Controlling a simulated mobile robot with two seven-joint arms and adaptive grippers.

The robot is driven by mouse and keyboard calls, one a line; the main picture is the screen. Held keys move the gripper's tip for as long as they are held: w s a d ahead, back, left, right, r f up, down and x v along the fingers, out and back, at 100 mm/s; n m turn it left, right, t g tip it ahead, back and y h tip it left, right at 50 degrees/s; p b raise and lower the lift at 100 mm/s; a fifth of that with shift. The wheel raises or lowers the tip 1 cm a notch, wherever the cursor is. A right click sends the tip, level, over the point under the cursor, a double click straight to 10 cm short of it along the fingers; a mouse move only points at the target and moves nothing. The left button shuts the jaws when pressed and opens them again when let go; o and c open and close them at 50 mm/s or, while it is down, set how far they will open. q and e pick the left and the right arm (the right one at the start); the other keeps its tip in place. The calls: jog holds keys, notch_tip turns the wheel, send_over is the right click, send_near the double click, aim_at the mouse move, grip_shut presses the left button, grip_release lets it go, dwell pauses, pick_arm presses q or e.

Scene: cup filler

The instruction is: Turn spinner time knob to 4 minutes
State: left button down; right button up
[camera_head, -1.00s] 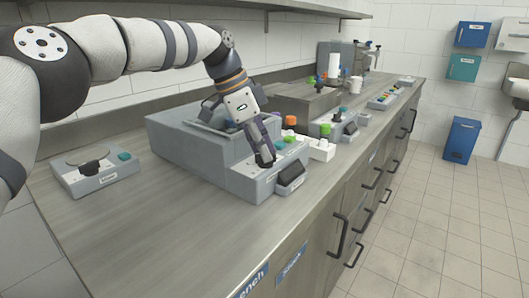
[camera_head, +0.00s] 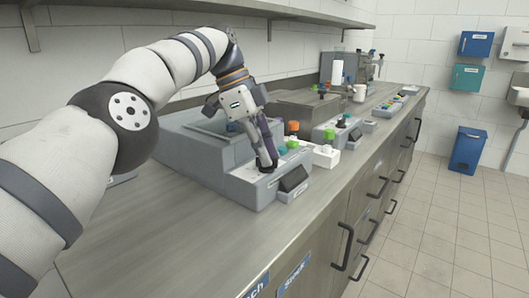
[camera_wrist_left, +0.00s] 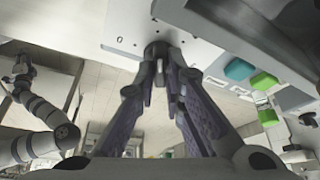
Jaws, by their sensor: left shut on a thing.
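The spinner (camera_head: 168,150) is a grey box on the steel counter, with a basin on top and a lower control panel on its right side. A dark time knob (camera_wrist_left: 155,50) stands on the light panel. My left gripper (camera_head: 266,164) points down at this panel, its fingers shut on the knob. In the left wrist view the fingertips (camera_wrist_left: 160,65) close around the knob, hiding part of it. The dial marks are too small to read.
A white rack (camera_head: 326,156) with coloured caps stands right of the panel. More grey devices (camera_head: 345,128) line the counter behind it. The counter front (camera_head: 200,235) is clear. Another arm of mine (camera_wrist_left: 35,105) shows at left in the wrist view.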

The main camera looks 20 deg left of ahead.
pick_arm(q)
jog(key=shift+f, duration=0.15)
jog(key=c, duration=1.7)
grip_release()
